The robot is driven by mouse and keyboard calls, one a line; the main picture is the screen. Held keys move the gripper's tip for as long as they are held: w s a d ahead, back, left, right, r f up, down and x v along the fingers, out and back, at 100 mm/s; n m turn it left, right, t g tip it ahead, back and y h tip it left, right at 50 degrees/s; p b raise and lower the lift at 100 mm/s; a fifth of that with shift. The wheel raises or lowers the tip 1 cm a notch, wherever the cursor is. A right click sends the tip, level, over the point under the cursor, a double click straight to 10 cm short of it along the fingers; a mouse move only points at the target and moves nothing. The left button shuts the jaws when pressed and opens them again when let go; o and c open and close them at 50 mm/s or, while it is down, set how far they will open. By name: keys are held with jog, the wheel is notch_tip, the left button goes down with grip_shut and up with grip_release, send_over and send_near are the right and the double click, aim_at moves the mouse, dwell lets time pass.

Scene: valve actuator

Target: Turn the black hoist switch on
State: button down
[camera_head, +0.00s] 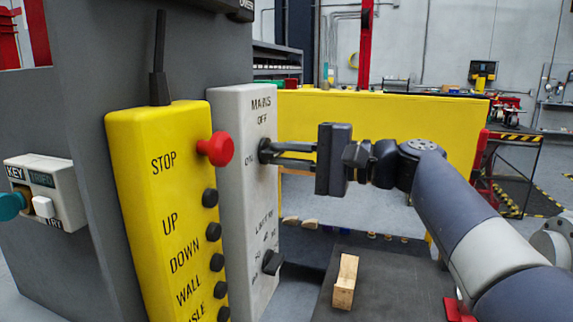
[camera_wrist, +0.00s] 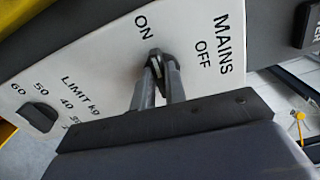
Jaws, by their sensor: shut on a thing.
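A black switch knob (camera_head: 263,150) sits on the light grey panel (camera_head: 229,112), under the word MAINS and between the OFF and ON marks. My gripper (camera_head: 272,152) reaches it from the right, with its two dark fingers closed on the knob. In the wrist view the gripper (camera_wrist: 157,68) has one finger on each side of the knob (camera_wrist: 155,53), near the ON mark. The fingers hide part of the knob, so I cannot tell exactly which mark it points to.
Left of the panel, a yellow pendant (camera_head: 150,200) carries a red STOP button (camera_head: 215,149) and several black buttons, close to the gripper. A LIMIT KG knob (camera_head: 272,262) sits below the switch. A wooden block (camera_head: 345,283) stands on a dark surface lower right.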

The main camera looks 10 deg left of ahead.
jog(key=shift+f+n, duration=0.1)
jog(key=shift+n, duration=0.2)
dwell(0.4)
jog(key=c, duration=1.4)
grip_release()
jog(key=shift+c, duration=0.2)
jog(key=d, duration=1.1)
jog(key=shift+s+b, duration=0.4)
jog(key=shift+s, duration=0.05)
jog(key=shift+a, duration=0.15)
jog(key=a, duration=0.7)
jog(key=w+a, duration=0.1)
jog(key=a, duration=0.2)
jog(key=shift+a, duration=0.35)
jog(key=shift+p, duration=0.35)
jog(key=shift+d, duration=0.15)
